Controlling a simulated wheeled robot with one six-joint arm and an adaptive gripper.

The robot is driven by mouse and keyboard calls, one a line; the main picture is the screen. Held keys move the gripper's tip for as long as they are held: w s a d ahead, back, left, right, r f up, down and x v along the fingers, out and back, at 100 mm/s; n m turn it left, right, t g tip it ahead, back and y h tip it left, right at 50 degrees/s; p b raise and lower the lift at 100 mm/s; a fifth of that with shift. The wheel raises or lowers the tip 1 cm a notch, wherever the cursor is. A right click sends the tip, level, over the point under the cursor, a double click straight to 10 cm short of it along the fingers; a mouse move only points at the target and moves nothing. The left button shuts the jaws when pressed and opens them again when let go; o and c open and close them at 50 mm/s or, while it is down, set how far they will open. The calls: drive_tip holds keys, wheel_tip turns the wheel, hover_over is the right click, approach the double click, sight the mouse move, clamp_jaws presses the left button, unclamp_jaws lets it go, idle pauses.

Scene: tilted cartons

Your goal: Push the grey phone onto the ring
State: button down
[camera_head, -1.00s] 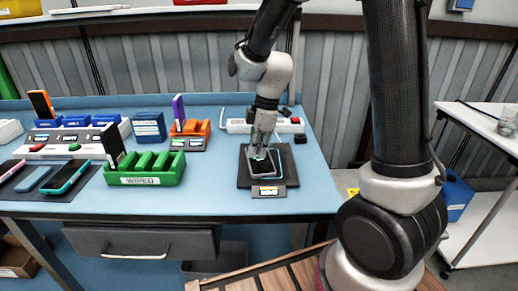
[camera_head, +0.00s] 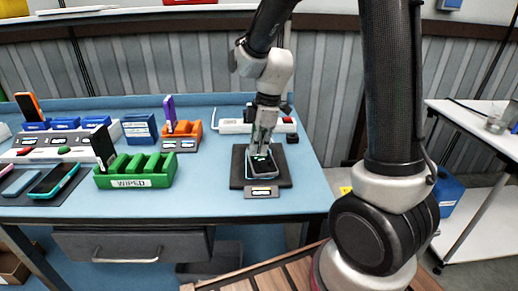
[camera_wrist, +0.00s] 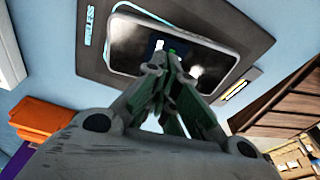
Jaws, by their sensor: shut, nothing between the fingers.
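The grey phone (camera_wrist: 207,73) lies flat on a dark square pad (camera_head: 284,180) near the table's front edge. It also shows in the head view (camera_head: 264,174), below my fingertips. A thin pale-blue lit line of the ring (camera_wrist: 128,5) shows past the phone's upper edge in the wrist view; the phone covers much of the rest. My gripper (camera_head: 262,157) is shut and empty, pointing down. In the wrist view its fingertips (camera_wrist: 163,62) overlap the phone's face; whether they touch it I cannot tell.
A green tray (camera_head: 135,172) marked WIPED holds a dark phone, left of the pad. Behind it stand an orange rack (camera_head: 182,130) and a blue box (camera_head: 139,128). A white power strip (camera_head: 236,126) lies behind the pad. Bare blue table separates tray and pad.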

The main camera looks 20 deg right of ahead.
hover_over(276, 151)
drive_tip(key=s+d, duration=0.4)
drive_tip(key=s, duration=0.1)
drive_tip(key=shift+w, duration=0.1)
drive_tip(key=d+r, duration=0.2)
drive_tip(key=shift+w+r+m+t, duration=0.3)
drive_tip(key=shift+w+t, duration=0.1)
wheel_tip(276, 151, up, 5)
drive_tip(key=m, duration=2.8)
drive_tip(key=f+m, duration=0.3)
drive_tip(key=m, duration=0.1)
drive_tip(key=w+a+f+m, duration=0.1)
drive_tip(key=f+m, duration=0.2)
drive_tip(key=a+f+m, duration=0.1)
drive_tip(key=f+m, duration=0.2)
drive_tip(key=m, duration=0.1)
drive_tip(key=shift+w+f+m, duration=0.2)
drive_tip(key=shift+f+m, duration=0.1)
drive_tip(key=shift+w+a+r, duration=0.1)
drive_tip(key=shift+w+a, duration=0.3)
drive_tip(key=shift+a, duration=0.2)
drive_tip(key=shift+w+a+r, duration=0.1)
drive_tip(key=shift+w+a, duration=0.25)
drive_tip(key=shift+a, duration=0.2)
drive_tip(key=shift+w+a, duration=0.3)
drive_tip(key=shift+a, duration=0.2)
